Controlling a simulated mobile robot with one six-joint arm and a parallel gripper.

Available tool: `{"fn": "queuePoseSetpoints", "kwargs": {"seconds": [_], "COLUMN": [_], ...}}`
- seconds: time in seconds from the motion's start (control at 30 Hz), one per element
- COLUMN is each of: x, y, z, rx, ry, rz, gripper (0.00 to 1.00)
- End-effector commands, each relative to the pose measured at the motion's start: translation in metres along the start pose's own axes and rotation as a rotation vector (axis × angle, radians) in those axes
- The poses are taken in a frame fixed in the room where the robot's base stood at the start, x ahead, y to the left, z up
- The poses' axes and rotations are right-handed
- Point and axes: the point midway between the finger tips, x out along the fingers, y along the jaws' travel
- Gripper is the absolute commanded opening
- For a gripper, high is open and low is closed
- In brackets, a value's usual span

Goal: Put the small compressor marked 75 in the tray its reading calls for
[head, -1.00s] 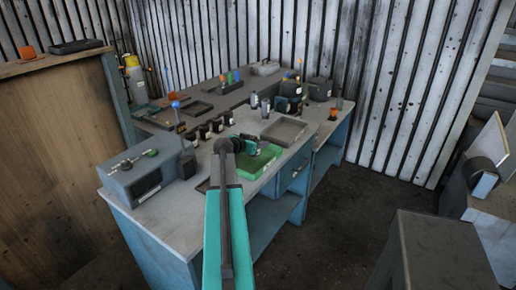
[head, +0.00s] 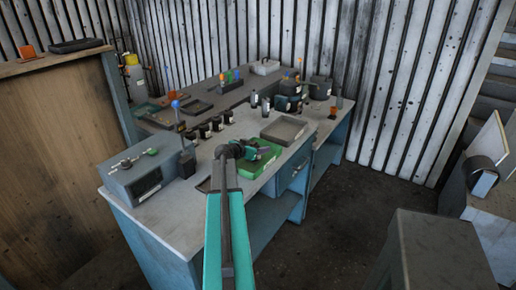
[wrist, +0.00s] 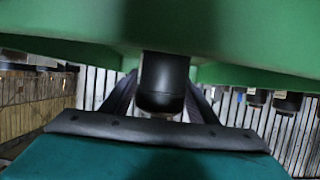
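A small black cylindrical compressor (wrist: 165,82) stands between the fingers of my gripper (wrist: 160,95) in the wrist view, which looks upside down. Both fingers appear to touch its sides. Its far end meets or nearly meets the green tray (wrist: 80,22); I cannot tell if it rests there. No 75 mark is readable. In the head view, my gripper (head: 256,155) is low over the green tray (head: 262,168) near the bench's front edge. The compressor is hidden there by my gripper and arm.
A grey tray (head: 284,129) sits just behind the green one. Several small dark units (head: 205,131) stand in a row to the left.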

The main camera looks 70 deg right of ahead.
Motion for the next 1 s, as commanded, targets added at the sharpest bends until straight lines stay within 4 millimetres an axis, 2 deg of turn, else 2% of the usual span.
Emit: {"fn": "queuePoseSetpoints", "kwargs": {"seconds": [0.57, 1.0], "x": [-0.002, -0.050], "y": [0.000, 0.000], "z": [-0.004, 0.000], "rx": [0.000, 0.001], "ry": [0.000, 0.001], "rz": [0.000, -0.002], "gripper": [0.61, 0.61]}}
